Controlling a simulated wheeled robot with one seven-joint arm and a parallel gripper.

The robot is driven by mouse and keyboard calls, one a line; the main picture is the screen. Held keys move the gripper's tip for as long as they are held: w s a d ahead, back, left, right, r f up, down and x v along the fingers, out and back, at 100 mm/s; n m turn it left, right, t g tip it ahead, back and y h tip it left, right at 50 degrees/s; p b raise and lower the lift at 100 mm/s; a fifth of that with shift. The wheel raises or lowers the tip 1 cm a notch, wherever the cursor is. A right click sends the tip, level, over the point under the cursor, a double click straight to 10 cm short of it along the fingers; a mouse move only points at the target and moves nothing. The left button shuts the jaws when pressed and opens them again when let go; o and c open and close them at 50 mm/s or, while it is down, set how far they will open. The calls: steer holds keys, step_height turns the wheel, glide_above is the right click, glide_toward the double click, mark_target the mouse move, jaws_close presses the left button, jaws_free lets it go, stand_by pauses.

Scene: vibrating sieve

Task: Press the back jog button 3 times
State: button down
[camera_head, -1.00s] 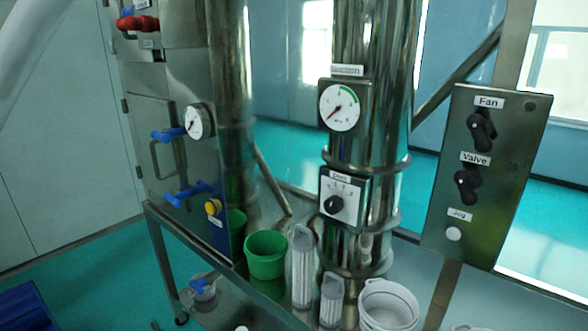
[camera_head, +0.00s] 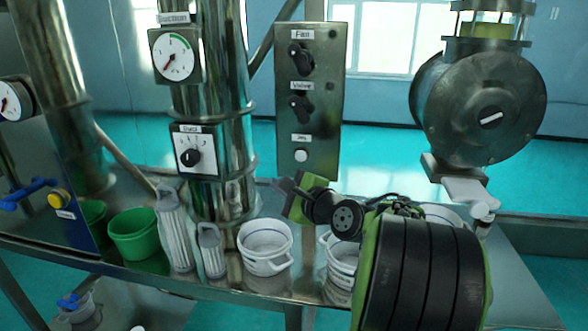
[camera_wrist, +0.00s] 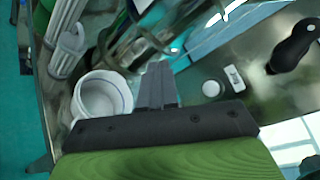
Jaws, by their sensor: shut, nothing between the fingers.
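A white round jog button (camera_head: 301,156) sits low on the grey upright panel (camera_head: 311,120) at the back, under a "Jog" label. It also shows in the wrist view (camera_wrist: 211,88), right of the fingers, beside its label (camera_wrist: 235,78). My gripper (camera_head: 283,184) is shut and empty. In the head view its tip is below and slightly left of the button, apart from it in the picture. In the wrist view the closed fingers (camera_wrist: 158,85) point up the picture. How far they are from the panel in depth is hard to tell.
The fan knob (camera_head: 300,58) and valve knob (camera_head: 300,105) are above the button. A steel column with a dial box (camera_head: 196,151) stands left. A round metal housing (camera_head: 478,105) hangs right.

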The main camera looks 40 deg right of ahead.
mark_target(301, 156)
steer(key=d, duration=0.1)
steer(key=d+m, duration=0.1)
steer(key=s+d+m, duration=0.1)
steer(key=shift+r+t+h, duration=0.3)
steer(key=shift+t+h, duration=0.1)
steer(key=w+d+p, duration=0.4)
steer(key=w+d, duration=0.1)
steer(key=d, duration=0.1)
steer(key=shift+w+d, duration=0.2)
steer(key=shift+d, duration=0.2)
steer(key=shift+d+p, duration=0.1)
steer(key=shift+p, duration=0.2)
stand_by(1.3)
steer(key=shift+w+d, duration=0.25)
